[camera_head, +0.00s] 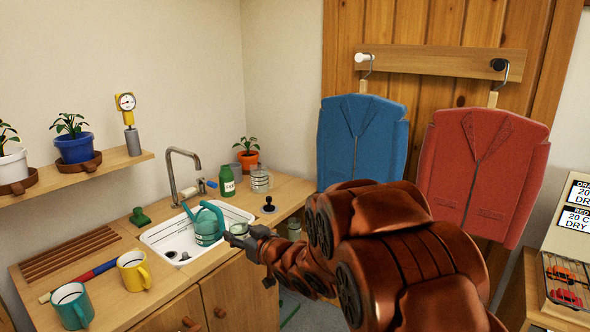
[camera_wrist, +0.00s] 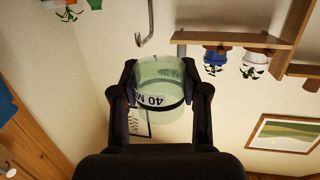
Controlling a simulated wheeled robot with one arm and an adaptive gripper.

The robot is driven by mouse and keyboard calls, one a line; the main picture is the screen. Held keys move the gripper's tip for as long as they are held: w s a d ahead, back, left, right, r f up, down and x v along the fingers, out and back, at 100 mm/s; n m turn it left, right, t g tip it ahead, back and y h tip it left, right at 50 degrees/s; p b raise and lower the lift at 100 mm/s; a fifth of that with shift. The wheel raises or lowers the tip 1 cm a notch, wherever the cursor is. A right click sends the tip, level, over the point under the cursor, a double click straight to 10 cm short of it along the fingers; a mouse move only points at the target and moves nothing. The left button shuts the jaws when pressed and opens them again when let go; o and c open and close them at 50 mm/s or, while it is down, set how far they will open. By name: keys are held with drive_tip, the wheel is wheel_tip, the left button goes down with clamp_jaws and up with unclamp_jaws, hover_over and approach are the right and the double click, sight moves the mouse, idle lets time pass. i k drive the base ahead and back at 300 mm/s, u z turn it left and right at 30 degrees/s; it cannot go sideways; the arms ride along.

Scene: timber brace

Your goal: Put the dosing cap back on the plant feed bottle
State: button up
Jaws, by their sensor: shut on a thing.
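The dosing cap is a pale green, see-through cup with a "40 M" mark and a dark band. It shows in the wrist view (camera_wrist: 160,88), between the two fingers of my gripper (camera_wrist: 160,95), which is shut on it. In the head view my gripper (camera_head: 238,240) is over the front right of the sink, beside the watering can, and the cap is hard to make out there. The green plant feed bottle (camera_head: 227,182) stands on the counter behind the sink, beyond my gripper and apart from it. Its label is partly readable.
A teal watering can (camera_head: 208,228) stands in the white sink (camera_head: 160,238), near my gripper. A tap (camera_head: 183,168) rises behind the sink. A clear banded jar (camera_head: 260,181) and an orange plant pot (camera_head: 248,160) stand near the bottle. A black-knobbed stopper (camera_head: 268,205) lies right.

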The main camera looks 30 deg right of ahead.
sight(225, 166)
drive_tip(key=z, duration=0.5)
drive_tip(key=k, duration=0.7)
drive_tip(key=z, duration=0.6)
drive_tip(key=i, duration=1.2)
drive_tip(key=u, duration=1)
drive_tip(key=i, duration=0.75)
drive_tip(key=u, duration=1.2)
drive_tip(key=i, duration=0.7)
drive_tip(key=u, duration=0.05)
